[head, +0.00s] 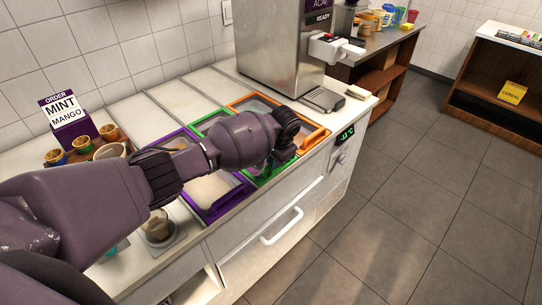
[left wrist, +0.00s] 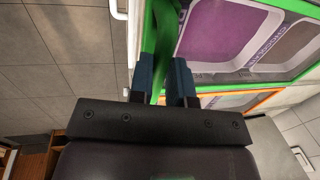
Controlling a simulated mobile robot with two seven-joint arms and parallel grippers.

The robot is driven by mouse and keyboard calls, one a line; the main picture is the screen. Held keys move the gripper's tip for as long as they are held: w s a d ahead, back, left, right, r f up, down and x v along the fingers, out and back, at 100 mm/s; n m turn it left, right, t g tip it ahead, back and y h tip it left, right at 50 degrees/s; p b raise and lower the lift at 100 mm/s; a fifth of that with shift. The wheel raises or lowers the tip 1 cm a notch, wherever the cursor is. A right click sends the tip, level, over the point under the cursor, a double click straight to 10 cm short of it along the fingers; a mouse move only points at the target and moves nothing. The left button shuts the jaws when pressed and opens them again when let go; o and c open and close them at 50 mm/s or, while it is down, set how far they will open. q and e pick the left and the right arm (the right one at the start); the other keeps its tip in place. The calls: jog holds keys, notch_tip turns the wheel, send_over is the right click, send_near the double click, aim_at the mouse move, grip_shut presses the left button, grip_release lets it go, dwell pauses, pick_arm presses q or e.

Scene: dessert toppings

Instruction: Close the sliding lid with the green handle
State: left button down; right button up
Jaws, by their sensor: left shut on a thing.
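The green-framed lid (head: 205,124) sits in the counter between the purple-framed and orange-framed ones, mostly hidden behind my left arm in the head view. In the left wrist view, its green frame (left wrist: 236,88) surrounds a panel with a label. My left gripper (head: 284,152) is over the front end of this lid. In the left wrist view, the dark fingers of my left gripper (left wrist: 161,82) stand on either side of the green handle (left wrist: 161,40) and are shut on it. The fingertips are hidden in the head view. My right gripper is not in view.
The purple-framed lid (head: 243,189) is to the left and the orange-framed lid (head: 318,136) to the right. A steel machine (head: 280,45) stands behind. An order sign (head: 66,108) and small cups are at the left. The floor at the right is clear.

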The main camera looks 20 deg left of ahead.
pick_arm(q)
jog(key=shift+s+d+f, duration=0.2)
jog(key=shift+d, duration=0.05)
jog(key=c, duration=1.1)
grip_release()
jog(key=shift+r, duration=0.1)
jog(key=shift+r, duration=0.45)
jog(key=r, duration=0.3)
jog(key=d+r, duration=0.1)
jog(key=r, duration=0.2)
jog(key=s+r, duration=0.1)
jog(key=r, duration=0.2)
jog(key=shift+d+r, duration=0.35)
jog(key=shift+d, duration=0.05)
jog(key=shift+f, duration=0.1)
